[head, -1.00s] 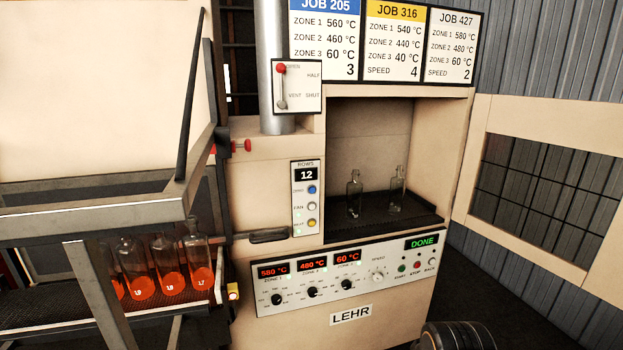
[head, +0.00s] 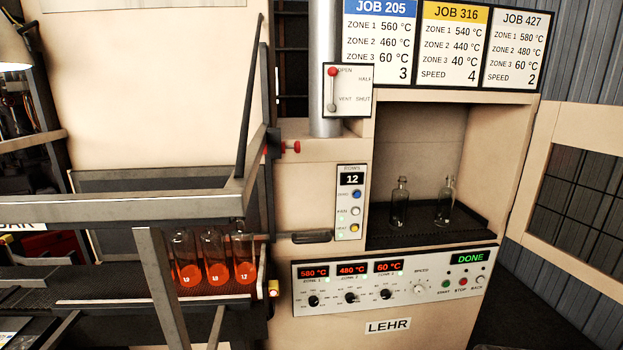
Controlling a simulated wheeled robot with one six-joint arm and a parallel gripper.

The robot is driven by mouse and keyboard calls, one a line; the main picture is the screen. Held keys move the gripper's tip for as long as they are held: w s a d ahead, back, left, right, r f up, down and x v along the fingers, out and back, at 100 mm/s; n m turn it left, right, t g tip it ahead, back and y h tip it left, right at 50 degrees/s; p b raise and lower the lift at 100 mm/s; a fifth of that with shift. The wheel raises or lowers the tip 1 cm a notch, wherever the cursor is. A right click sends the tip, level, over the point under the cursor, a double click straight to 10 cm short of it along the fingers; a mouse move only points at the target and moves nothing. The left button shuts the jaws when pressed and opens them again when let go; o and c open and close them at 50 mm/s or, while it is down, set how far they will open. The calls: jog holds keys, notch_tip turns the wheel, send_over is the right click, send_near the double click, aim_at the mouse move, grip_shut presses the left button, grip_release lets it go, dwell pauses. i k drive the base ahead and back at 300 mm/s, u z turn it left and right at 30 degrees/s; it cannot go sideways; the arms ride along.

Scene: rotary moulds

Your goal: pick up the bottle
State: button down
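Two clear glass bottles stand upright on the dark belt inside the open lehr chamber. The left bottle (head: 400,204) is nearer the chamber's left wall, and the right bottle (head: 446,202) stands a little apart from it. Several more bottles (head: 214,258), with glowing orange lower parts and small number labels, stand upright in a row on the dark conveyor at the left, behind a grey frame bar. The frames do not show which bottle the task means. My gripper is not in view.
The lehr's control panel (head: 395,287) reads DONE, below the opening. Its door (head: 535,195) stands swung open at the right. A grey metal frame (head: 130,207) crosses in front of the left conveyor (head: 130,283). A red-knobbed lever (head: 332,88) sits above the opening's left side.

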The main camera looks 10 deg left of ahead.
aim_at(400, 196)
jog(key=z, duration=0.1)
jog(key=i, duration=1)
jog(key=u, duration=0.6)
jog(key=i, duration=0.55)
jog(key=u, duration=0.4)
